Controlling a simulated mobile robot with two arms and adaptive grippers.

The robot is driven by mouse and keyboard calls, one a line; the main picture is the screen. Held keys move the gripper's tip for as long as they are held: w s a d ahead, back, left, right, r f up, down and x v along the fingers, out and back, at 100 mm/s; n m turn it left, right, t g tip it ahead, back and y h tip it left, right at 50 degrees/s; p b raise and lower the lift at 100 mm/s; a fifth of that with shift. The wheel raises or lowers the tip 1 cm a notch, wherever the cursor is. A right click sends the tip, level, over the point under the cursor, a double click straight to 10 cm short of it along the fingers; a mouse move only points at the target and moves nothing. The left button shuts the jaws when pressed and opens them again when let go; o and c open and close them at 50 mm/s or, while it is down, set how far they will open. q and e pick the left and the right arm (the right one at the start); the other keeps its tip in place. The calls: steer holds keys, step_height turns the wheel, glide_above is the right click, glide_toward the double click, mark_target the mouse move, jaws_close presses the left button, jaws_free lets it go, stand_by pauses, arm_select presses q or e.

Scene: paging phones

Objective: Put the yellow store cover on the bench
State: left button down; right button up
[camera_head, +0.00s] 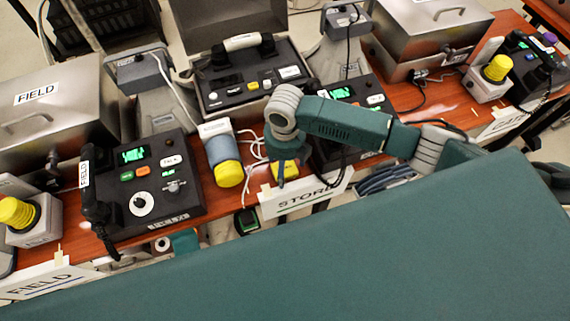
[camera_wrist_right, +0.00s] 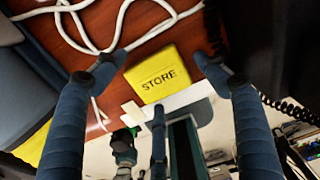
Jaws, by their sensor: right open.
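The yellow store cover (camera_head: 290,168), with STORE printed on it, lies on the reddish-brown bench (camera_head: 255,178) close to its front edge, just behind the white STORE sign. In the right wrist view the cover (camera_wrist_right: 158,70) shows between the fingers of my right gripper (camera_wrist_right: 160,58). There is a gap on each side, and the fingers are spread open and hold nothing. In the head view my right gripper (camera_head: 285,165) points down over the cover and partly hides it. My left gripper does not show.
A grey device with a yellow end (camera_head: 222,155) and loose white cables stand left of the cover. A black phone console (camera_head: 150,185) is further left. The STORE sign (camera_head: 305,195) hangs at the front edge. Metal cases and another console stand behind and right.

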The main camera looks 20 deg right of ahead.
step_height(320, 180, up, 12)
steer(key=shift+r, duration=0.15)
stand_by(0.3)
